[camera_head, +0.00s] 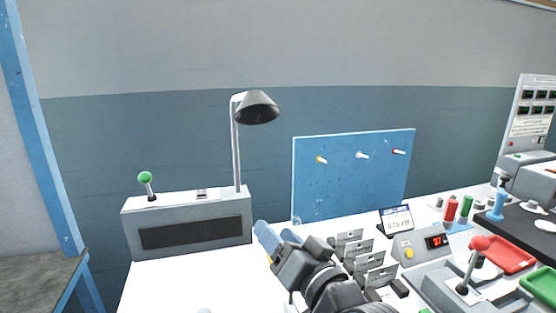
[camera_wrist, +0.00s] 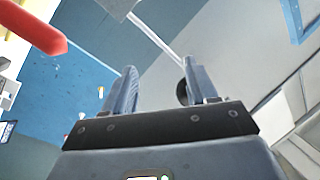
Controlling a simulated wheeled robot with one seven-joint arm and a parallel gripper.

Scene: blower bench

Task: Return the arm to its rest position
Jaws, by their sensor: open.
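My gripper (camera_head: 268,238) is raised above the white bench (camera_head: 185,272), near its middle, in the head view. Its blue fingers point up and to the left, toward the grey box with the green-knobbed lever (camera_head: 145,180). In the wrist view my gripper (camera_wrist: 160,88) shows two blue fingers standing apart with nothing between them. My arm enters the head view from the bottom, and its lower part is out of the picture.
A lamp (camera_head: 257,107) on a pole stands behind the grey box. A blue pegboard (camera_head: 350,180) stands at the back. Card holders (camera_head: 368,262), a red-knobbed lever (camera_head: 480,244) and red (camera_head: 512,252) and green trays crowd the right. The bench's left part is mostly clear.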

